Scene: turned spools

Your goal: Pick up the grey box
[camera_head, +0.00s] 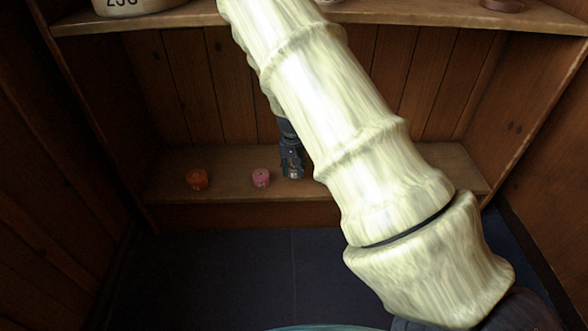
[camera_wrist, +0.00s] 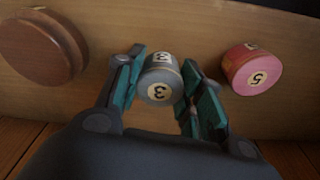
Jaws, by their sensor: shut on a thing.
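The grey box (camera_wrist: 158,84) is small and round-sided, with a pale label marked 3, in the middle of the wrist view. My gripper (camera_wrist: 161,68) has its teal-padded fingers on either side of the box and is shut on it. In the head view my gripper (camera_head: 291,158) points down at the lower shelf, right of a pink piece. There the box is hard to tell apart from the dark fingers. I cannot tell whether the box touches the shelf.
A round brown piece (camera_wrist: 42,47) is left in the wrist view. An upper shelf (camera_head: 170,19) overhangs.

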